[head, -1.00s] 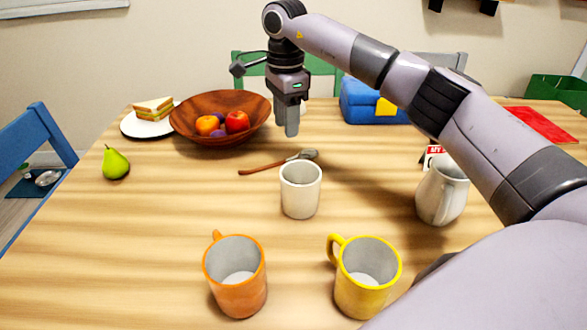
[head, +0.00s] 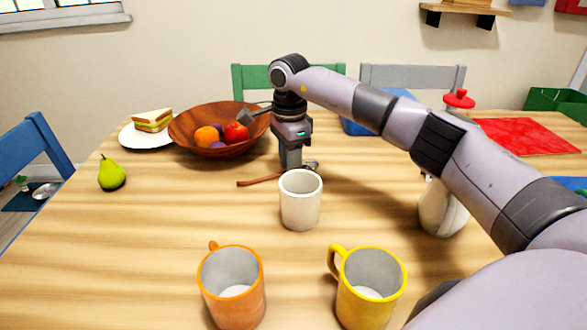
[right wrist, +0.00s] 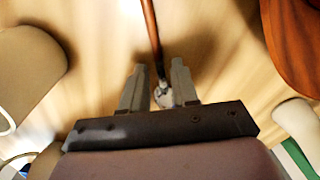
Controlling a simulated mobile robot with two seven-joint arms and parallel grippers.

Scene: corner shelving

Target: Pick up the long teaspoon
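The long teaspoon (head: 258,181) lies on the table behind the white cup, with a brown handle pointing left and a grey bowl at its right end. My right gripper (head: 291,166) points down over it, its fingertips low at the spoon near the bowl end. In the right wrist view the fingers (right wrist: 159,84) stand apart, with the teaspoon (right wrist: 151,30) running between them and its grey end in the gap. A gap shows beside the spoon. I cannot tell if the fingertips touch the table. My left gripper is in no view.
A white cup (head: 300,205) stands just in front of the gripper. A wooden fruit bowl (head: 185,130) is close on the left. An orange mug (head: 235,300) and a yellow mug (head: 368,302) stand nearer. A white pitcher (head: 440,210) is at right, partly behind my arm.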

